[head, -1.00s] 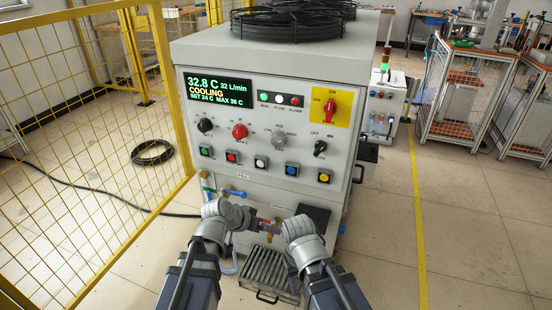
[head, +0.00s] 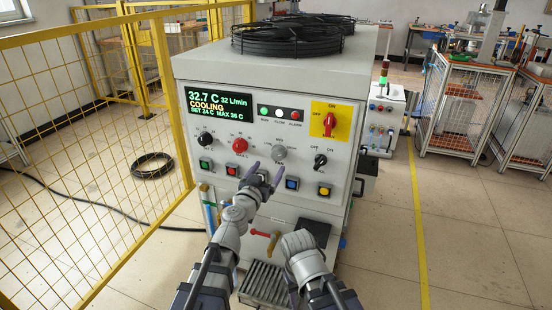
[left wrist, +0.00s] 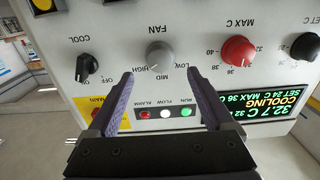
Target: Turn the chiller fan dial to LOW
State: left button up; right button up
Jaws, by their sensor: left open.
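The chiller's grey fan dial (head: 278,154) sits on the front panel, between the red MAX C dial and the black COOL switch. In the left wrist view, where the panel appears upside down, the fan dial (left wrist: 160,55) has LOW, MID and HIGH labels around it. I cannot clearly tell where its pointer is. My left gripper (head: 266,172) is open and empty in front of the panel, just below and left of the dial. In the wrist view its two purple fingers (left wrist: 159,76) stand either side of the dial's line, apart from it. My right gripper (head: 293,290) hangs low, largely hidden behind its wrist.
The red MAX C dial (head: 240,145), black COOL switch (head: 320,161) and a row of push buttons are close around the fan dial. A red-orange power switch (head: 330,124) is at upper right.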

aim_at(276, 157)
pick_arm(q)
jog(key=x, duration=0.7)
jog(key=shift+w, duration=0.2)
jog(key=c, duration=1.2)
